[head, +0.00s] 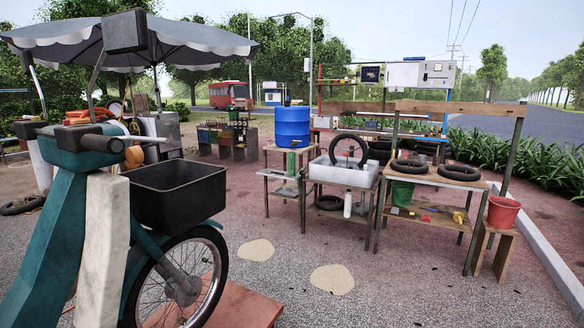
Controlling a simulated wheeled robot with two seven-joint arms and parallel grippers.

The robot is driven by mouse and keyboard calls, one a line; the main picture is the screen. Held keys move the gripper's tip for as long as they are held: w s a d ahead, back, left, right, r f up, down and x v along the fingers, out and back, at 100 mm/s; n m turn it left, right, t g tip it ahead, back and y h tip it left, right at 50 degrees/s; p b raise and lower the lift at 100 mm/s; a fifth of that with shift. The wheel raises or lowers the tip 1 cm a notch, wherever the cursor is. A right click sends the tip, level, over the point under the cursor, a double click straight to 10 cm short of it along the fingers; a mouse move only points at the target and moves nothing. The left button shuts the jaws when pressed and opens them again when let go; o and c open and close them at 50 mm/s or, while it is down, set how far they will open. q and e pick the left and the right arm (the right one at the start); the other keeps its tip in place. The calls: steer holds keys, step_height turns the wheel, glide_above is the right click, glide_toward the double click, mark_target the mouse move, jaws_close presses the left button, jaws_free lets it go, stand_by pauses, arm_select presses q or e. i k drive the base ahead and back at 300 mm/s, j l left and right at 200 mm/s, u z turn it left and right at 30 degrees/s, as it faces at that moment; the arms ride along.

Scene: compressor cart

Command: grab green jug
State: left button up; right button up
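A green bucket-shaped container (402,192) is under the top of the right wooden workbench (440,181), at the bench's left end above the lower shelf. A small, narrow green object (292,163) shows below the blue barrel (293,127); it is too small to make out. I cannot tell for sure which of these is the green jug. Neither of my grippers is in view.
A teal moped (62,215) with a black basket (177,192) fills the left foreground. A white sink (344,174) holding a tire stands left of the workbench. A red bucket (502,212) sits at right. The foreground pavement between moped and benches is open.

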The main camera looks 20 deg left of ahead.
mark_target(291, 155)
steer(key=i+j+u, duration=0.1)
steer(key=i, duration=0.2)
steer(key=i+z, duration=0.1)
steer(key=i, duration=0.45)
steer(key=i+z, duration=0.15)
steer(key=i, duration=0.35)
steer(key=i+j+z, duration=0.1)
steer(key=i, duration=0.45)
steer(key=i+j+z, duration=0.1)
steer(key=i, duration=0.45)
steer(key=i+u, duration=0.3)
steer(key=i, duration=0.45)
steer(key=i+l+u, duration=0.15)
steer(key=i+u, duration=0.15)
steer(key=i, duration=0.4)
steer(key=i+j+u, duration=0.1)
steer(key=i+u, duration=0.15)
steer(key=u, duration=0.15)
steer(key=i+u, duration=0.25)
steer(key=u, duration=0.15)
steer(key=i+u, duration=0.5)
steer(key=u, duration=0.25)
steer(key=i+j+u, duration=0.1)
steer(key=i+u, duration=0.3)
steer(key=i, duration=0.85)
